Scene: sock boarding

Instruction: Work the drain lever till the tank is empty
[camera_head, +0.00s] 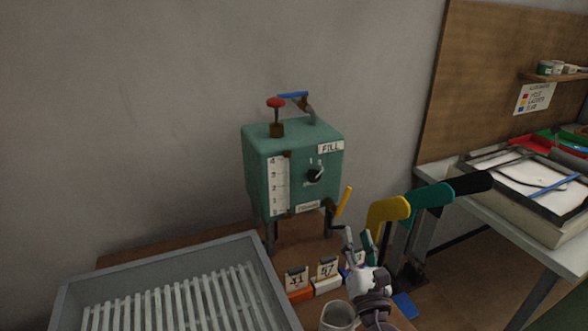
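A green tank (258,170) on legs stands on a brown table against the wall. Its front has a white scale (280,186) with numbers, a black knob (315,175) under a FILL label, and a lower label (308,207) that seems to read DRAIN. The liquid level is too small to read. A lever with a yellow handle (343,203) sticks up at the tank's lower right. My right gripper (358,242) is just below and right of that lever, apart from it, fingers pointing up, seemingly open and empty. My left gripper is out of view.
A grey slatted tray (250,262) fills the front left. Numbered cards (327,268) and a grey cup (338,316) are beside my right gripper. Yellow (388,209), teal and black foot-shaped boards stand to its right. A red knob (276,103) and blue-handled lever (293,95) top the tank.

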